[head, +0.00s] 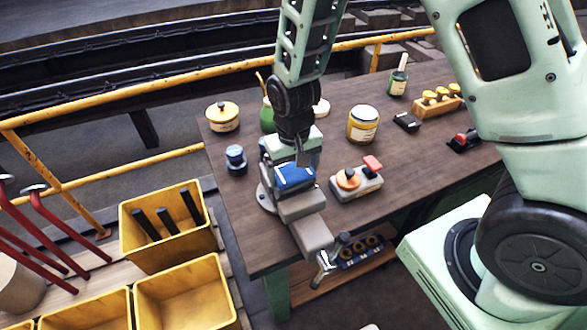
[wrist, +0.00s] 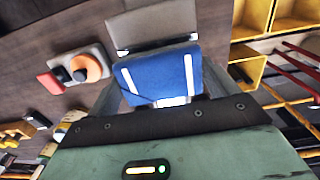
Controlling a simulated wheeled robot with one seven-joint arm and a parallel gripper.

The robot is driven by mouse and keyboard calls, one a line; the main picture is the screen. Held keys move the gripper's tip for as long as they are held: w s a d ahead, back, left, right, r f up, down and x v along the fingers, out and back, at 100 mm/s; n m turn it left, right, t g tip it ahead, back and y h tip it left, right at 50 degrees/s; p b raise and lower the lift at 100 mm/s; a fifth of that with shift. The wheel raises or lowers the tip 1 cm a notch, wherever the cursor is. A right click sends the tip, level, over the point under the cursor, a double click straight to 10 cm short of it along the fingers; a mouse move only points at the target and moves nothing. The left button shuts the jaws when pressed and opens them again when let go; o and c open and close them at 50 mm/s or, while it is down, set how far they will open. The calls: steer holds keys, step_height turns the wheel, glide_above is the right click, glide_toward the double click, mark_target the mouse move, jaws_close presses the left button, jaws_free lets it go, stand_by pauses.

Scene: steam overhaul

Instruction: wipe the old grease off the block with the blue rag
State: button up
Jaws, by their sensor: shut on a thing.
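The blue rag (head: 294,177), folded and with white stripes, is between my gripper's fingers (head: 305,157) over the grey vise (head: 298,207). In the wrist view the rag (wrist: 160,75) fills the space between the two fingers, and my gripper (wrist: 160,97) is shut on it. The rag lies against the top of the vise's jaws. The block cannot be told apart; the rag, the vise and my gripper cover that spot. No old grease can be made out.
An orange-and-red control box (head: 355,182) sits close right of the vise. A yellow tin (head: 363,124) stands farther right. Yellow bins (head: 167,238) are left of the bench.

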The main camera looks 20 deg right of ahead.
steer(key=shift+f+b, duration=0.45)
steer(key=shift+f, duration=0.15)
stand_by(0.4)
steer(key=shift+a+r+p, duration=0.15)
steer(key=shift+a+p, duration=0.15)
steer(key=shift+a, duration=0.5)
steer(key=shift+d, duration=1.6)
steer(key=shift+a, duration=0.15)
